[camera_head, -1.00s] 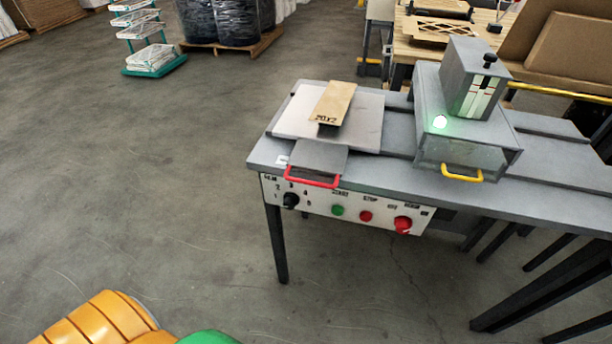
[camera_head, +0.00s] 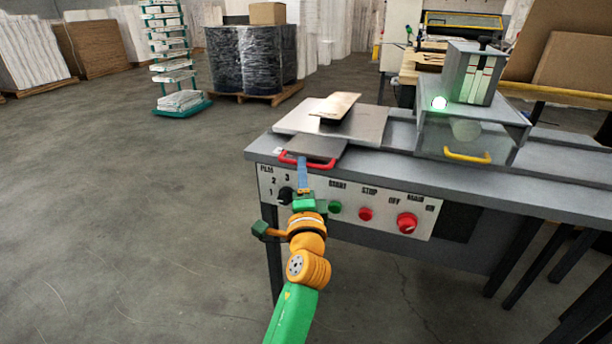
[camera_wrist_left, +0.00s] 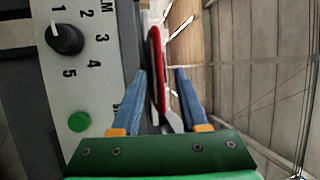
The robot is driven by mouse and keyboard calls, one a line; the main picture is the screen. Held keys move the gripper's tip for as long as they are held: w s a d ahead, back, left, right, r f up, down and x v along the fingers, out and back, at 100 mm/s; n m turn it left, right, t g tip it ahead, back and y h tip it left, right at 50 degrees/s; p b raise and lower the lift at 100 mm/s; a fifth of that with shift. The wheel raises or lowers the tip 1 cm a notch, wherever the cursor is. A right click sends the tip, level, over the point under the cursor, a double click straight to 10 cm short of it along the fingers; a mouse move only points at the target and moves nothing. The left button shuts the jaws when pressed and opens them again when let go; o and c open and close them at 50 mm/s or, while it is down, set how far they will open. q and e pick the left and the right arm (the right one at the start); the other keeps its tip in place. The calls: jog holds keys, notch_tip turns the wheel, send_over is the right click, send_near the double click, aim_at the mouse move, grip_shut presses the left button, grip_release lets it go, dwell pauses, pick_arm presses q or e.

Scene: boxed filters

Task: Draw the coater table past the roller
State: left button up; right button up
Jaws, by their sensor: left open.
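The coater table (camera_head: 367,128) is a flat light-grey plate at the left end of the machine's bench. A red handle (camera_head: 322,166) is at its front, and a tan boxed piece (camera_head: 338,104) rests on top. The roller seems to be the pale round shape (camera_head: 466,130) behind the clear guard of the grey housing (camera_head: 492,116), to the table's right. My left gripper (camera_head: 302,166) is open at the red handle. In the left wrist view the red handle (camera_wrist_left: 156,62) shows between its blue fingers (camera_wrist_left: 160,76), with gaps on both sides. My right gripper is out of view.
Below the handle is a control panel (camera_head: 350,200) with a black dial, a green button and red knobs. A yellow handle (camera_head: 466,157) sits on the guard, and a green light (camera_head: 439,102) glows on the housing. Floor (camera_head: 120,220) to the left is clear.

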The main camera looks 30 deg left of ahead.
pick_arm(q)
jog(key=x, duration=0.3)
jog(key=shift+w+a, duration=0.2)
jog(key=shift+w, duration=0.15)
grip_shut()
jog(key=shift+f, duration=0.1)
dwell(0.9)
